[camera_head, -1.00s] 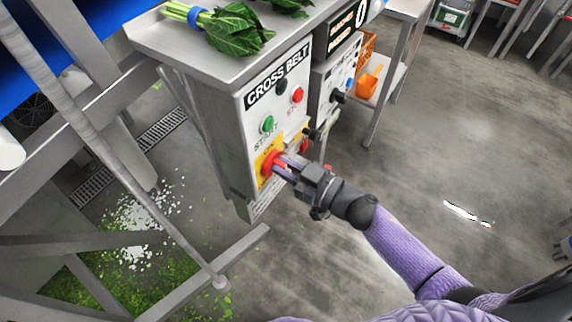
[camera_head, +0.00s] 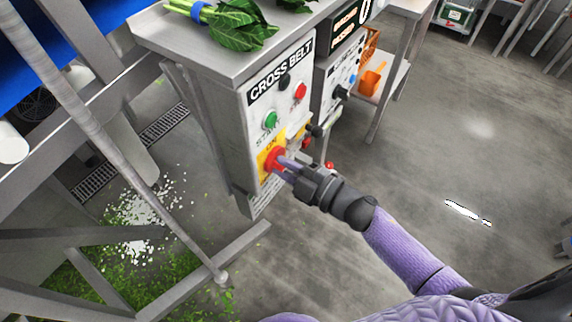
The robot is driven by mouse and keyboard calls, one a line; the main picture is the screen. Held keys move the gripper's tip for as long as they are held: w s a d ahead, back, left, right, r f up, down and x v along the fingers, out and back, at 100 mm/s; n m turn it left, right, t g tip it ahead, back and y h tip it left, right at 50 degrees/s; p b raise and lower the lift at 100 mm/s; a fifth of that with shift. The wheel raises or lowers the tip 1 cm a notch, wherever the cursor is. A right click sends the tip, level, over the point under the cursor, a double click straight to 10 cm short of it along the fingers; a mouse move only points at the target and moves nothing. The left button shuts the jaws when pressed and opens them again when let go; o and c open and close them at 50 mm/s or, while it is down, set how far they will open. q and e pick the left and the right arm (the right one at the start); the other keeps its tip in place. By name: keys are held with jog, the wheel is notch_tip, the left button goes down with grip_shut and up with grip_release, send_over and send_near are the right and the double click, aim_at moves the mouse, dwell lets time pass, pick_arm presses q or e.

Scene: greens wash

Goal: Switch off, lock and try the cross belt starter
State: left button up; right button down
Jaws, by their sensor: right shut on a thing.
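The cross belt starter (camera_head: 248,130) is a grey box with a white front lettered CROSS BELT. It carries a black knob (camera_head: 285,81), a red button (camera_head: 300,91) and a green start button (camera_head: 270,120). Low on it is a red rotary switch handle (camera_head: 274,158) on a yellow plate (camera_head: 264,169). My right gripper (camera_head: 284,167) is at this red handle, shut on it, and its fingers hide part of it. The handle's exact angle is hard to tell. I cannot make out a padlock. My left gripper is not in view.
A second control box (camera_head: 335,80) stands right behind the starter. Leafy greens (camera_head: 238,27) lie on the metal top above. An orange scoop (camera_head: 371,80) sits on a shelf at the back. Floor at right is open; shreds of greens (camera_head: 165,282) litter the left.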

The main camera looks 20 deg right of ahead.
jog(key=n, duration=0.3)
jog(key=shift+f+b, duration=0.25)
jog(key=shift+b, duration=0.1)
jog(key=shift+s+f+n+b, duration=0.1)
jog(key=shift+n+b, duration=0.2)
jog(key=shift+n, duration=1.4)
jog(key=c, duration=0.6)
grip_release()
jog(key=p+v, duration=0.1)
jog(key=v, duration=0.9)
